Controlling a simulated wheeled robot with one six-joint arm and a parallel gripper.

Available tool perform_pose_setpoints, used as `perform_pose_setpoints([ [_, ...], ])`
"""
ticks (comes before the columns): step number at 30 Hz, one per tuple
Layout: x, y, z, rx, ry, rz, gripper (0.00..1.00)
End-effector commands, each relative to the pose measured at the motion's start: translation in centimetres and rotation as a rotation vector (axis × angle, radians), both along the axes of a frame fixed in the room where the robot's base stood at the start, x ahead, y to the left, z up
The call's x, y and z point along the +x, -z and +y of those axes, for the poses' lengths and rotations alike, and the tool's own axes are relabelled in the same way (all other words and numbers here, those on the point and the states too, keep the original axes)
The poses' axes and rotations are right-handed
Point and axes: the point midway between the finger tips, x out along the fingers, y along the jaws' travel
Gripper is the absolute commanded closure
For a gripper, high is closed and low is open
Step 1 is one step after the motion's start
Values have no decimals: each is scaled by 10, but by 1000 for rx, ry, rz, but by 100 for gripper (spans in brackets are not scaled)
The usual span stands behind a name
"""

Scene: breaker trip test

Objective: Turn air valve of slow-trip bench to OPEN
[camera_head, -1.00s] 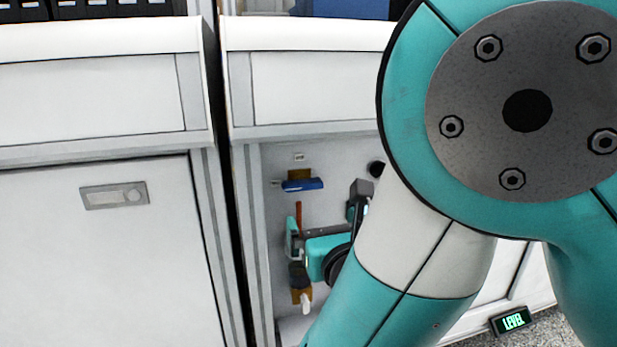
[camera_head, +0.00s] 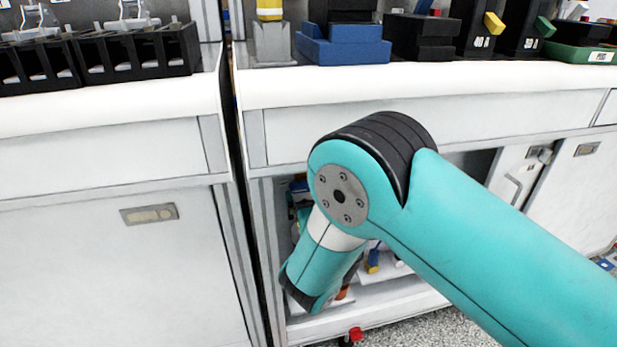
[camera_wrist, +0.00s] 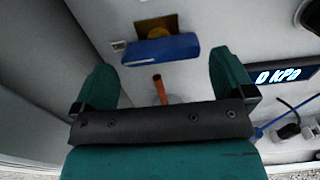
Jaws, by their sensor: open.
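A blue lever handle (camera_wrist: 160,50), which looks like the air valve's handle, lies roughly crosswise in front of a brass-coloured fitting (camera_wrist: 157,27) on the pale panel in the wrist view. My gripper (camera_wrist: 163,78) is open, with one green finger to each side of and short of the handle; nothing is between the fingers at their tips that I can see held. A small label (camera_wrist: 118,45) sits left of the handle; its text is unreadable. In the head view my arm hides most of the panel and the gripper.
An orange-red rod (camera_wrist: 160,88) stands below the handle, between the fingers. A display reading 0 kPa (camera_wrist: 285,76) and a blue hose (camera_wrist: 290,113) are at right. In the head view the cabinet recess has a side frame (camera_head: 272,250) and a bench top (camera_head: 420,85) above.

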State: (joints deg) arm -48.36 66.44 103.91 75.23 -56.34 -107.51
Motion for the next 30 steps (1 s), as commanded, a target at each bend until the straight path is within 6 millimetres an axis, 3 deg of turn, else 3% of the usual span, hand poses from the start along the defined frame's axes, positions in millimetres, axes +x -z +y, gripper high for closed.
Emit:
perform_pose_setpoints([
  [6,25,1,7,1,1,-1,0],
  [18,32,1,10,-1,-2,0,0],
  [23,32,1,10,-1,-2,0,34],
  [30,32,1,10,12,-2,3,33],
])
